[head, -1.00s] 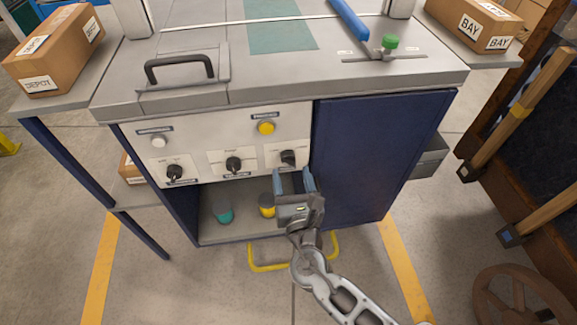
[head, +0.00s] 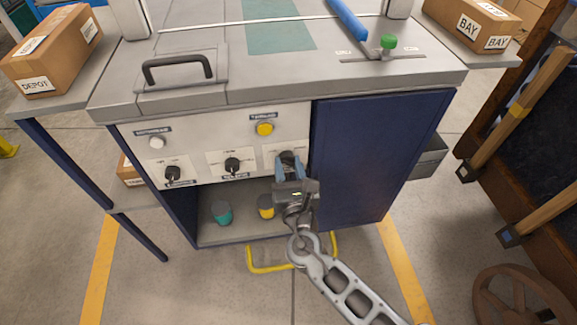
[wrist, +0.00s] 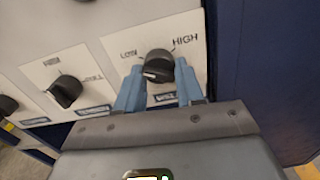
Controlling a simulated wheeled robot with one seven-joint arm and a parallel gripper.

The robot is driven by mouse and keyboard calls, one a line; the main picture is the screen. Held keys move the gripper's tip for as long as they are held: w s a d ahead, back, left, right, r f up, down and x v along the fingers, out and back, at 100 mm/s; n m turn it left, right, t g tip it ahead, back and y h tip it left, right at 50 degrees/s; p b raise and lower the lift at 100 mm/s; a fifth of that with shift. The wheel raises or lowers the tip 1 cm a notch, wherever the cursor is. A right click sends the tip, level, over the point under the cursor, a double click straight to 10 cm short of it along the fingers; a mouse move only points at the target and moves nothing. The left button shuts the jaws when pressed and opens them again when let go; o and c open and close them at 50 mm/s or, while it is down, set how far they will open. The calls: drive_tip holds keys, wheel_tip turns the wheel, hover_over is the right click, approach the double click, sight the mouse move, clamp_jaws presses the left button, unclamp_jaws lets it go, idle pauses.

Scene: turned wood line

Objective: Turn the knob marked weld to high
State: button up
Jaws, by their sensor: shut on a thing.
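The right-hand knob (wrist: 158,62) is black and round, on a white plate with LOW at its left and HIGH at its upper right. The label under it is partly hidden by my gripper, but seems to read WELD. The white mark on the knob points to the lower left, on the LOW side. My gripper (wrist: 158,80) has one blue finger on each side of the knob and is shut on it. In the head view my gripper (head: 289,163) reaches the panel and mostly hides this knob.
A middle knob (head: 232,165) and a left knob (head: 172,174) sit on the same panel (head: 205,135). A yellow button (head: 265,128) and a white button (head: 157,142) are above. A teal cup (head: 222,212) and a yellow cup (head: 266,206) stand on the shelf below.

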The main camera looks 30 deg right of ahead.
drive_tip(key=c, duration=0.3)
drive_tip(key=shift+c, duration=0.2)
drive_tip(key=shift+f+m+b, duration=0.1)
drive_tip(key=shift+m+b, duration=0.3)
drive_tip(key=m+b, duration=0.5)
drive_tip(key=m, duration=0.2)
drive_tip(key=m+b, duration=0.6)
drive_tip(key=m, duration=0.2)
drive_tip(key=m+b, duration=0.6)
drive_tip(key=m, duration=0.2)
drive_tip(key=shift+a+r, duration=0.15)
drive_tip(key=shift+r, duration=0.1)
